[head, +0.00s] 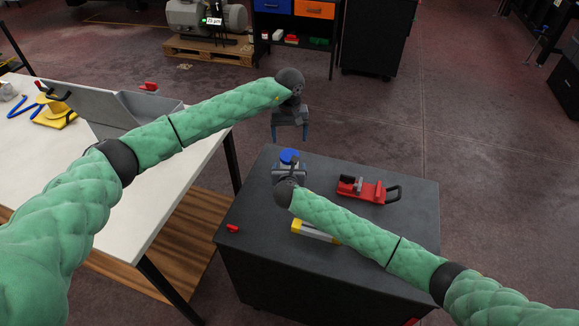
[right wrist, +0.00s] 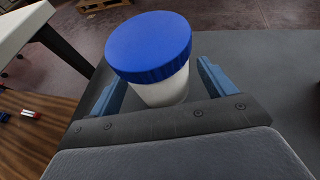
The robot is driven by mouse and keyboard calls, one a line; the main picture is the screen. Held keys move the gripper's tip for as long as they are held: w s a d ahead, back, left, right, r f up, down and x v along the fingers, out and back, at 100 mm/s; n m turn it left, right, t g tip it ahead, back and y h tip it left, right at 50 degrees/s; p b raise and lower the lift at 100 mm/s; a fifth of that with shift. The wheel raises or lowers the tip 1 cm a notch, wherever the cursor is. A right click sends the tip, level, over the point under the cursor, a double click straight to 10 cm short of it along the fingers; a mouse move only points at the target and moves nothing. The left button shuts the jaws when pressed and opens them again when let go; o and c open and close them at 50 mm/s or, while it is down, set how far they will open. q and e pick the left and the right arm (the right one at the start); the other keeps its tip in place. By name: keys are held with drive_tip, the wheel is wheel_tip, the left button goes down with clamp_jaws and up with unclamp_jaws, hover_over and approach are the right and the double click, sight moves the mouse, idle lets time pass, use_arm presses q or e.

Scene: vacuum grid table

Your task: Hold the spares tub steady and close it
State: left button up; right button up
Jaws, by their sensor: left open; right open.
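The spares tub is a white round tub (right wrist: 161,93) with a ribbed blue lid (right wrist: 148,46) on top. In the head view the blue lid (head: 289,155) shows near the far left corner of the dark table (head: 400,232). I cannot tell how tightly the lid sits. My right gripper (right wrist: 158,88) is open, with its blue fingers on either side of the tub and a visible gap at the right finger. My left gripper (head: 290,137) is open and empty, pointing down, above and beyond the tub in the picture.
A red clamp-like tool (head: 366,190) lies on the dark table, right of the tub. A yellow and grey block (head: 314,231) lies partly behind my right arm. A small red piece (head: 232,228) is near the left edge. A white table (head: 175,195) stands at left.

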drive_tip(key=shift+w+f, duration=0.15)
drive_tip(key=shift+w, duration=0.3)
